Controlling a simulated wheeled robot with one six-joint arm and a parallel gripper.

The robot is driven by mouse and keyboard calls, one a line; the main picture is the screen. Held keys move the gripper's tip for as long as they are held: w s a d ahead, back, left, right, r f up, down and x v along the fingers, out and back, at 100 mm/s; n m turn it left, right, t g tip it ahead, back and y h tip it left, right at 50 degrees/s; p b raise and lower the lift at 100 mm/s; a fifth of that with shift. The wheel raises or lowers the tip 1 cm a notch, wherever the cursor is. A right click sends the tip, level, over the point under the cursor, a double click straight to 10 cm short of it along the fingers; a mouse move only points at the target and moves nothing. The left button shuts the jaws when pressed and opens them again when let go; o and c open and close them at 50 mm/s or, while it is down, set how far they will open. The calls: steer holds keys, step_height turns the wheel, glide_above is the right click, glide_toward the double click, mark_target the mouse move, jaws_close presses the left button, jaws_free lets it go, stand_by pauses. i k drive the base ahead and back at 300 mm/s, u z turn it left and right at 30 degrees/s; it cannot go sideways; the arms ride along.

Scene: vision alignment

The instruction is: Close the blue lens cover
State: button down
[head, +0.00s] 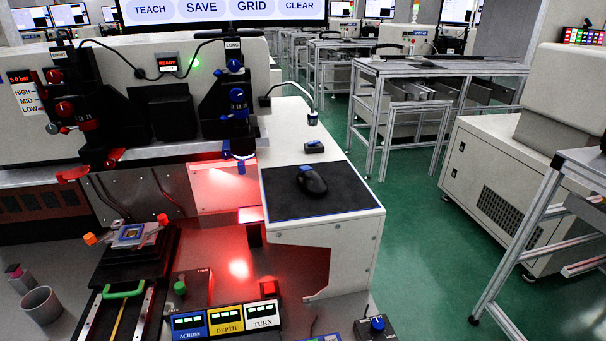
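A blue part that looks like the blue lens cover (227,149) is at the lower end of the right-hand optical unit (222,95), labelled LONG. A small blue tab (241,167) hangs beside it. The part is small here, and I cannot tell clearly how far the cover stands open. Blue knobs (237,96) sit higher on the same unit. The left unit (75,95), labelled SHORT, has red knobs and red parts at its lower end. My gripper is not in view.
A stage (133,235), green handle (123,290) and labelled displays (228,319) are in front.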

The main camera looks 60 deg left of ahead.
mark_target(241, 168)
steer(key=z, duration=0.05)
steer(key=k, duration=1.15)
steer(key=u, duration=1.8)
steer(key=i, duration=0.5)
steer(key=u, duration=0.05)
